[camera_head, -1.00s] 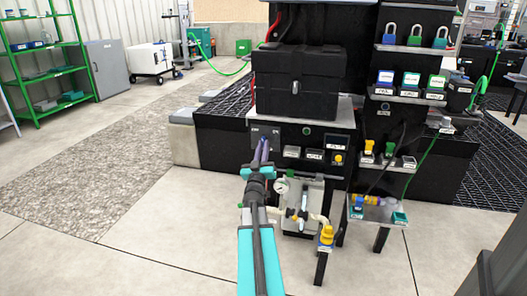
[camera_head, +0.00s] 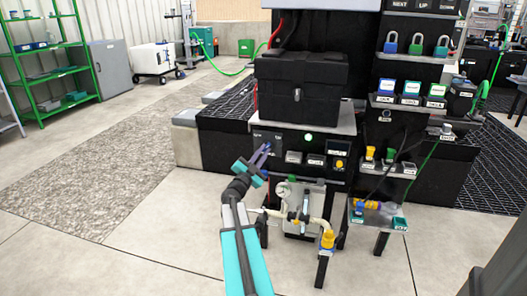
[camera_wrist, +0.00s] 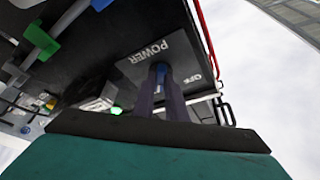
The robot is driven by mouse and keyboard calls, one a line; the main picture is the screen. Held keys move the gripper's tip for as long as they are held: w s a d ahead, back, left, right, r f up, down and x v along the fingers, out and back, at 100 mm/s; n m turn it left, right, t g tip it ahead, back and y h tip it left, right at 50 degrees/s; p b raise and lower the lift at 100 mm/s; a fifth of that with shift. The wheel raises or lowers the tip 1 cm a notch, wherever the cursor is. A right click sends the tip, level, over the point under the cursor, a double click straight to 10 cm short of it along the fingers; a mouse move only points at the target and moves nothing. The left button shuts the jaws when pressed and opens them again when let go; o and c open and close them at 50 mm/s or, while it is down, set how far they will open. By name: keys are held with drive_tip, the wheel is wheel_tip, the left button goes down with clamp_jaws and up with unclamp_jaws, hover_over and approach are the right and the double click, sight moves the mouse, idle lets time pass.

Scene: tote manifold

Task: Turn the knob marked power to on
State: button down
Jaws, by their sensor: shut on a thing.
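The power knob (camera_wrist: 161,73) is blue and sits on a dark panel (camera_wrist: 190,50) under the white word POWER. A second white label, seemingly OFF, is to its right in the wrist view; the ON label is not clear. My gripper (camera_wrist: 162,88) is shut on the knob, its dark fingers on either side and hiding most of it. In the head view my gripper (camera_head: 264,151) reaches the left part of the panel, tilted. A round green light (camera_head: 308,137) on the panel is brightly lit; it also shows in the wrist view (camera_wrist: 117,111).
A black case (camera_head: 300,80) stands above the panel. Below it is a pipe assembly with a gauge (camera_head: 283,189). To the right are stepped shelves with padlocks (camera_head: 416,45) and small labelled boxes (camera_head: 411,87). Open floor (camera_head: 110,215) lies to the left.

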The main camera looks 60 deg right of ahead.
drive_tip(key=shift+d+r+m+g, duration=0.15)
drive_tip(key=shift+m+g, duration=0.25)
drive_tip(key=shift+m, duration=0.5)
drive_tip(key=shift+p, duration=0.3)
drive_tip(key=c, duration=1.8)
unclamp_jaws()
drive_tip(key=shift+a+y, duration=0.2)
drive_tip(key=shift+y, duration=0.1)
drive_tip(key=p+v, duration=0.1)
drive_tip(key=v, duration=1.2)
drive_tip(key=shift+a+p, duration=0.3)
drive_tip(key=shift+p, duration=0.1)
